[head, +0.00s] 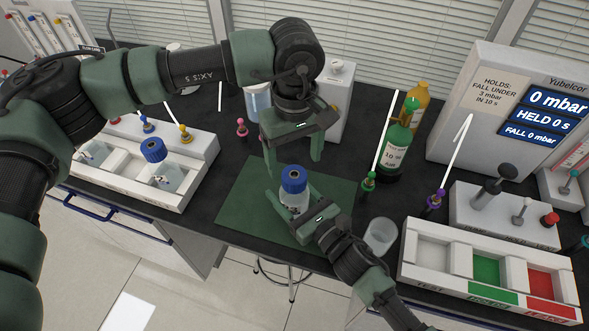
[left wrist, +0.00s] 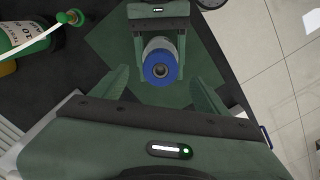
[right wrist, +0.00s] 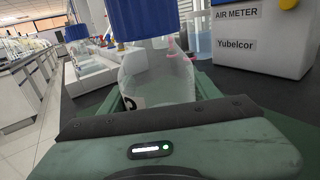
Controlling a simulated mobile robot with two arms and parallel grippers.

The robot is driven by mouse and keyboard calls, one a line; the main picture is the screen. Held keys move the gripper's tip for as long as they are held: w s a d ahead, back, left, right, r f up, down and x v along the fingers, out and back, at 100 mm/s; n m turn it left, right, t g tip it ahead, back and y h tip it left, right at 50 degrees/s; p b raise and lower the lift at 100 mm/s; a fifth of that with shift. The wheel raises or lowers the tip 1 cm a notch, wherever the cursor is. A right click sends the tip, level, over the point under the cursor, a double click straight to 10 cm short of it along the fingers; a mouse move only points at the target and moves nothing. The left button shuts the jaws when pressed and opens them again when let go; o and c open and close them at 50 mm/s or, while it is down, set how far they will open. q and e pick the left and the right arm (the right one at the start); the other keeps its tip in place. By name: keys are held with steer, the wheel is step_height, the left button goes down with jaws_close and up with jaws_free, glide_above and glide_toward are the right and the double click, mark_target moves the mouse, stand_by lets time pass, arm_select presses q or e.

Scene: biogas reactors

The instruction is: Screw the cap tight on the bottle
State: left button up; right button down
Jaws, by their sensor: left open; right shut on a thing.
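A clear bottle (head: 294,199) with a blue cap (head: 293,180) on its mouth stands upright over the green mat (head: 240,205). My right gripper (head: 298,208) is shut on the bottle body. The right wrist view shows the clear bottle (right wrist: 160,75) between its fingers, with the blue cap (right wrist: 143,18) above. My left gripper (head: 293,165) is open just above the cap, fingers pointing down. In the left wrist view the blue cap (left wrist: 160,66) lies between and beyond its spread fingers, apart from them. I cannot tell how tightly the cap sits.
A white rack (head: 125,175) at left holds another blue-capped bottle (head: 155,160). A clear beaker (head: 381,236), a green bottle (head: 396,150) and a tray (head: 480,290) with grey, green and red compartments stand at right. The meter (head: 540,110) reads 0 mbar.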

mark_target(304, 209)
arm_select(q)
step_height(304, 209, up, 6)
stand_by(0.4)
arm_select(e)
steer(key=shift+c, duration=1.4)
jaws_free()
steer(key=b+v, duration=0.1)
steer(key=v, duration=0.2)
steer(key=b+v, duration=0.1)
steer(key=v, duration=0.2)
steer(key=shift+s+d+f, duration=0.2)
steer(key=shift+s, duration=0.05)
steer(key=shift+s+d+r, duration=0.1)
steer(key=shift+s+d, duration=0.25)
steer(key=shift+s, duration=0.1)
arm_select(q)
step_height(304, 209, down, 2)
steer(key=shift+f, duration=0.1)
